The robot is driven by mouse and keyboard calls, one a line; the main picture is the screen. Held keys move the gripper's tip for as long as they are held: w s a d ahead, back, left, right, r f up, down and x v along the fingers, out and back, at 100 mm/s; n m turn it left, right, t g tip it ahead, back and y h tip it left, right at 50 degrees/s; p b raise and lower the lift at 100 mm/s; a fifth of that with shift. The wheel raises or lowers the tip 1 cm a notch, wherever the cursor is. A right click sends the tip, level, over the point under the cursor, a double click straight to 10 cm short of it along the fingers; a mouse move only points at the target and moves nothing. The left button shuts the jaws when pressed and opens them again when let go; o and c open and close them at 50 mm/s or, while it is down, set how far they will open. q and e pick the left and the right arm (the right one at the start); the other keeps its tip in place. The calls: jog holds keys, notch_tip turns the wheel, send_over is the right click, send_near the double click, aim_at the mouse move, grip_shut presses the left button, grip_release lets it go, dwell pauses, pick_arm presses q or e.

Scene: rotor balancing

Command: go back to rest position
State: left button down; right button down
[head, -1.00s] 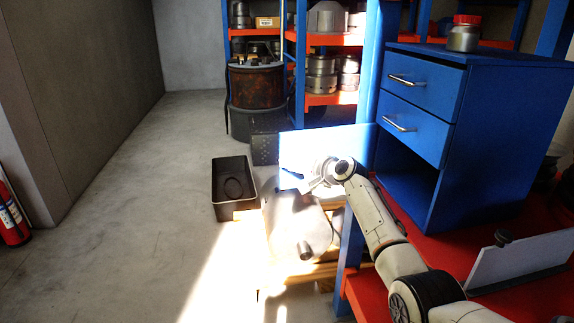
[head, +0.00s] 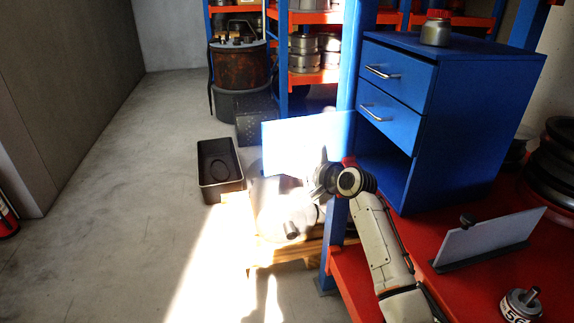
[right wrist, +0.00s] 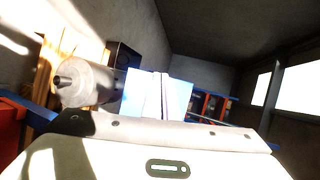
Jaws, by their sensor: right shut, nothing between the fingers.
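My right gripper (head: 322,168) is raised in front of the blue-white panel, at the end of my arm coming up from the lower right. It is shut with nothing between its fingers, left of the open space under the blue drawer cabinet (head: 455,110). In the right wrist view my wrist housing fills the bottom. A pale rounded metal body with a dark shaft stub (head: 275,205) sits on a wooden pallet below the gripper; it also shows in the right wrist view (right wrist: 85,85). My left gripper is not in view.
A red workbench (head: 430,245) carries the cabinet, an upright grey plate (head: 490,238) and a small weight with a knob (head: 521,303). A blue post stands beside my gripper. A black tray (head: 220,185) lies on the floor.

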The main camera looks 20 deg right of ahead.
jog(key=s+a+f+n+g+h, duration=0.1)
jog(key=s+f+n+g+h, duration=0.35)
jog(key=s+f, duration=1.4)
jog(key=s+a+f+n, duration=0.1)
jog(key=s+f+n, duration=0.3)
jog(key=s, duration=0.4)
jog(key=s+a+f+n+y, duration=0.1)
jog(key=s+a+f+n, duration=0.1)
jog(key=s, duration=0.6)
jog(key=s+a+f+n+y, duration=0.1)
jog(key=s+a+f+n, duration=0.1)
jog(key=s+f+n, duration=0.3)
jog(key=s+f, duration=0.1)
jog(key=s, duration=0.2)
jog(key=shift+s+a+f+n+g, duration=0.25)
jog(key=shift+s+f+n+g, duration=0.05)
jog(key=shift+n+g, duration=0.05)
